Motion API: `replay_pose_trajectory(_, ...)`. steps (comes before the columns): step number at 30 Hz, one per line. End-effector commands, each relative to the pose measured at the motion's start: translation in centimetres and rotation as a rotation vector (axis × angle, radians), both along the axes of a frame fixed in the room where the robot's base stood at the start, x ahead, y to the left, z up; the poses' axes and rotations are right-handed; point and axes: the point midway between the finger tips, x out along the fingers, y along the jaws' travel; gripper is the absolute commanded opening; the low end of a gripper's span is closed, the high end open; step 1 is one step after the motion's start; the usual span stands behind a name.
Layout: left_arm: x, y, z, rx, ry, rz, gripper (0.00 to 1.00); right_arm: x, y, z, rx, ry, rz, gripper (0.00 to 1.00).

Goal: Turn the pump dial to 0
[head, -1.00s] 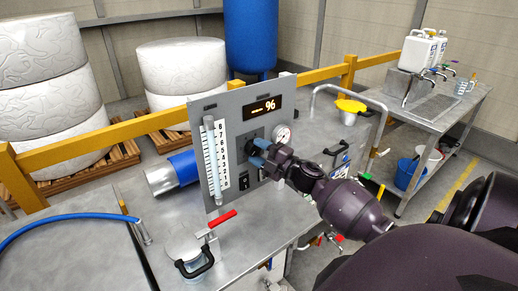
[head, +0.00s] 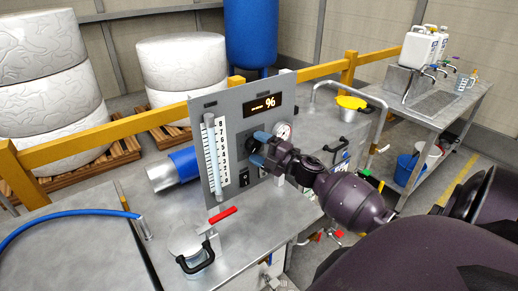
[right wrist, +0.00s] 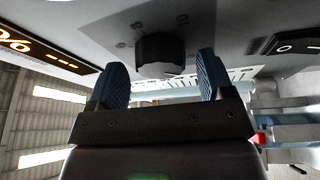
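The pump panel (head: 205,110) is a grey upright plate on the steel bench. Its black dial (head: 243,143) is partly hidden behind my right gripper (head: 259,148). In the right wrist view the dial (right wrist: 160,54) shows as a black knob between the two blue fingers of the right gripper (right wrist: 160,70). The fingers are spread, with a visible gap on each side of the knob. The panel's display (head: 262,105) shows orange dashes and a % sign. It also shows in the right wrist view (right wrist: 45,50). My left gripper is not in view.
A numbered scale tube (head: 217,160), a round gauge (head: 283,131) and black switches (head: 246,178) are on the panel. A bent rail (head: 350,88) and a yellow-topped pot (head: 350,103) are to the right.

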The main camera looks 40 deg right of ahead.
Motion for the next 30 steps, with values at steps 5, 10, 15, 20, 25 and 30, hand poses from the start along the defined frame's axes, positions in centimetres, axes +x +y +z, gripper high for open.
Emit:
replay_pose_trajectory(5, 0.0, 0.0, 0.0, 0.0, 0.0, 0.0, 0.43, 0.0, 0.0, 0.0, 0.002, 0.001, 0.0, 0.74)
replay_pose_trajectory(10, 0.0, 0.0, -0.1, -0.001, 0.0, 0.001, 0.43, -0.5, -0.1, -0.2, 0.001, 0.003, 0.0, 0.74)
replay_pose_trajectory(15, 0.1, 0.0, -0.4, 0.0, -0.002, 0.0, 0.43, -2.5, -0.7, -0.6, 0.0, 0.003, -0.001, 0.74)
replay_pose_trajectory(20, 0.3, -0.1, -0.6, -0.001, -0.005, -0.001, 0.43, -5.3, -1.4, -0.9, 0.001, 0.004, 0.0, 0.74)
replay_pose_trajectory(25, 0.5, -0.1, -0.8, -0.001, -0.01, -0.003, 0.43, -8.0, -2.1, -1.2, 0.001, 0.004, 0.0, 0.74)
replay_pose_trajectory(30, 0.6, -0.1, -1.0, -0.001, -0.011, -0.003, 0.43, -9.7, -2.6, -1.3, 0.002, 0.002, -0.001, 0.74)
